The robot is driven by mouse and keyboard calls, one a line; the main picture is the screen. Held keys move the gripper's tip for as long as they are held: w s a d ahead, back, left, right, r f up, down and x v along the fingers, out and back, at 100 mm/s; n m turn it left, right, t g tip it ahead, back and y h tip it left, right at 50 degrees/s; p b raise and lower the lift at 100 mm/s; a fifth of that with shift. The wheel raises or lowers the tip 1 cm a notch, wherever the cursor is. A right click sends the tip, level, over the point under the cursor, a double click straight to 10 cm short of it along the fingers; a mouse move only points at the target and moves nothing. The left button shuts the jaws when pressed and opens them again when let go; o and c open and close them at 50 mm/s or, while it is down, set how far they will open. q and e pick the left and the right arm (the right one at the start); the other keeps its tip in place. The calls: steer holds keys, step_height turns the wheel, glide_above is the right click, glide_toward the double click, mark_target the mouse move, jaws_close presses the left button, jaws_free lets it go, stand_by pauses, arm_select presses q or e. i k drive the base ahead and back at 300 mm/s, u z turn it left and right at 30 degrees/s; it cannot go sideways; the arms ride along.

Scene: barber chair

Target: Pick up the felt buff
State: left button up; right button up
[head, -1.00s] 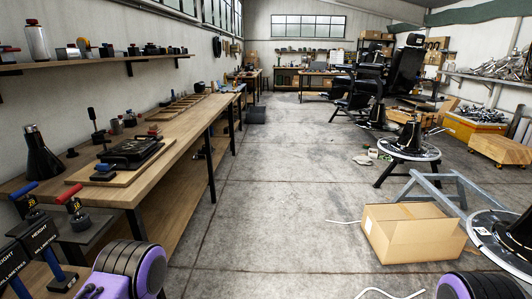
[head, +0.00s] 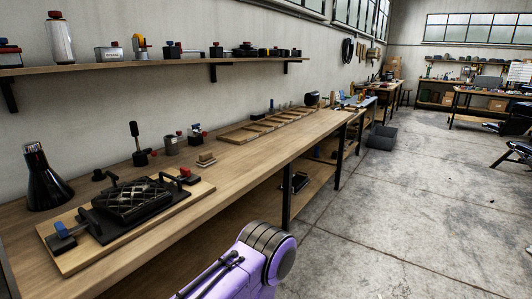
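I cannot single out the felt buff with certainty. A small wooden block with a pale layer (head: 206,159) lies on the long wooden workbench (head: 300,150), right of the board with the black fixture, and may be it. Part of my own purple arm shows at the bottom of the head view, in front of the bench edge. Neither of my grippers is in view.
A board (head: 75,262) carries a black clamped fixture (head: 130,202) on the near bench. A black cone-shaped bottle (head: 44,182) stands at left. Wooden trays (head: 262,127) lie farther along. A wall shelf (head: 150,65) holds cans and tools.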

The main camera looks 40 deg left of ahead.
mark_target(206, 158)
steer(key=i, duration=2.3)
steer(key=u, duration=3.5)
